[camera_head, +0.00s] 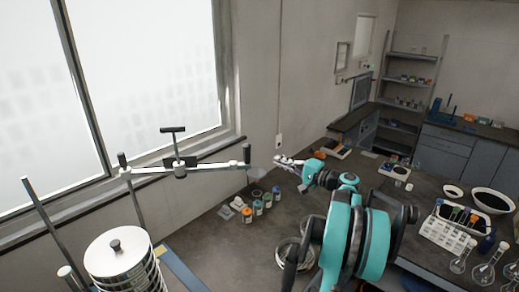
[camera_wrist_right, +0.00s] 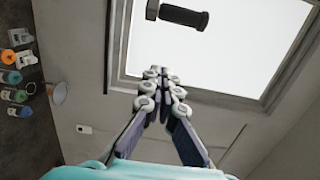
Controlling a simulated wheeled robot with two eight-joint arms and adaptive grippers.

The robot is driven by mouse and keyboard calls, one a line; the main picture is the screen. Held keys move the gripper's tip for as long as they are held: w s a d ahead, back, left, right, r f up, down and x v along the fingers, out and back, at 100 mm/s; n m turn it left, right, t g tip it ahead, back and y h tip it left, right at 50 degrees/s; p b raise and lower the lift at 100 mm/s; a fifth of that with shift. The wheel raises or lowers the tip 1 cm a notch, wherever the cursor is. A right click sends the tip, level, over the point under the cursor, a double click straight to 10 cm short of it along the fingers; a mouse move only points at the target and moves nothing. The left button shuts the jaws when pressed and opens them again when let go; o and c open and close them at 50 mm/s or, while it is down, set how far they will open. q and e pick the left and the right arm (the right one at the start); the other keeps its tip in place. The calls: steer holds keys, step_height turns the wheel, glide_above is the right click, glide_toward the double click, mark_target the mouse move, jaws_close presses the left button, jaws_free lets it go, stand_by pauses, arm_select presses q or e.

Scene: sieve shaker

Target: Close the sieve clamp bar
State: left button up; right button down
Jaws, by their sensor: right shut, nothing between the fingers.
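The clamp bar (camera_head: 215,166) is a pale bar with a black T-handle (camera_head: 173,130) at its middle. It stands raised above and to the right of the round metal sieve stack (camera_head: 118,256), not across its lid. A dark upright knob (camera_head: 247,153) is at its right end. My right gripper (camera_head: 279,160) is shut and empty, just right of that knob with a small gap in the picture. In the right wrist view its fingertips (camera_wrist_right: 160,74) are together below a black cylindrical grip (camera_wrist_right: 184,16). My left gripper is not in view.
Small jars (camera_head: 257,208) with coloured lids stand on the dark bench below the bar. A tube rack (camera_head: 452,230), flasks (camera_head: 484,272) and a bowl (camera_head: 491,201) are at the right. A dark post (camera_head: 42,217) rises left of the stack. A window fills the left background.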

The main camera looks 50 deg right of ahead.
steer(key=w+a+p, duration=0.2)
steer(key=w+a, duration=0.2)
steer(key=w, duration=0.4)
steer(key=shift+w+a+p, duration=0.15)
steer(key=shift+w+p, duration=0.15)
